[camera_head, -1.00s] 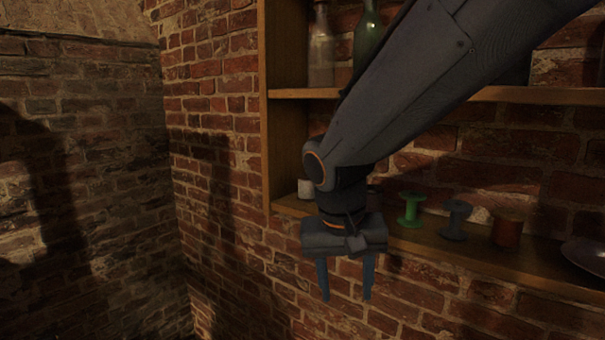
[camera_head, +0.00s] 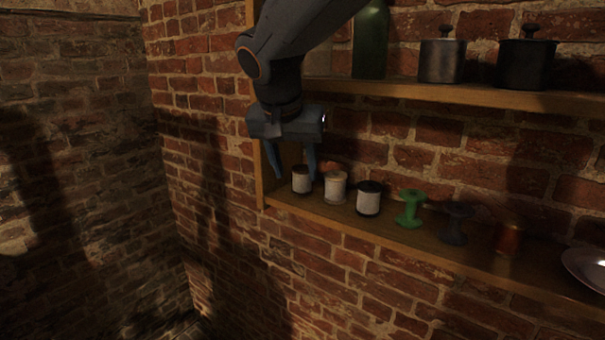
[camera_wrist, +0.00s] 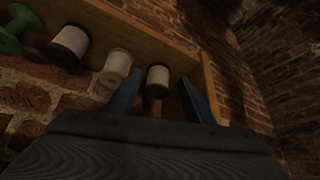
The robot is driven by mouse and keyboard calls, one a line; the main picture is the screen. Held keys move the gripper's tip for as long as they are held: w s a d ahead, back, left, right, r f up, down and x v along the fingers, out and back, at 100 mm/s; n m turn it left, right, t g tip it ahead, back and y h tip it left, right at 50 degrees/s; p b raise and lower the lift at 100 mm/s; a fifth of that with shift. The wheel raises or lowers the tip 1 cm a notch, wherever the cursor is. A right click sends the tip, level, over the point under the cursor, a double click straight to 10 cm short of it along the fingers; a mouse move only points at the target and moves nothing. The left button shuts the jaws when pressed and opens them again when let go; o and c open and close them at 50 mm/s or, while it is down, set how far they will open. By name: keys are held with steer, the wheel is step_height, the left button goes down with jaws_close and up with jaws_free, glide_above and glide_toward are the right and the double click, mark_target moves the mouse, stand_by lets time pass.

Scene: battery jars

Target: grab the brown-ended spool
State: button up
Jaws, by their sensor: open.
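The brown-ended spool (camera_head: 301,181), wound with white thread, stands upright at the left end of the lower shelf. In the wrist view the same spool (camera_wrist: 157,77) shows between my two blue fingers, its ends dark brown. My gripper (camera_head: 295,177) is open and empty, pointing down. Its fingertips are at the spool, one on each side in the picture. I cannot tell whether they touch it or how far it sits between them.
Right of it stand a pale-ended spool (camera_head: 335,187), a black-ended spool (camera_head: 369,198), a green empty spool (camera_head: 411,208), a dark grey spool (camera_head: 457,222) and a copper-coloured spool (camera_head: 507,238). The upper shelf (camera_head: 430,93) and the shelf's left side wall are close to my gripper.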

mark_target(300, 171)
steer(key=shift+w+d+p, duration=0.15)
steer(key=shift+w+d, duration=0.05)
steer(key=shift+w, duration=0.4)
steer(key=shift+w+d+p, duration=0.15)
steer(key=shift+w, duration=0.4)
steer(key=shift+p+x, duration=0.7)
steer(key=shift+x, duration=1.85)
steer(key=c, duration=0.8)
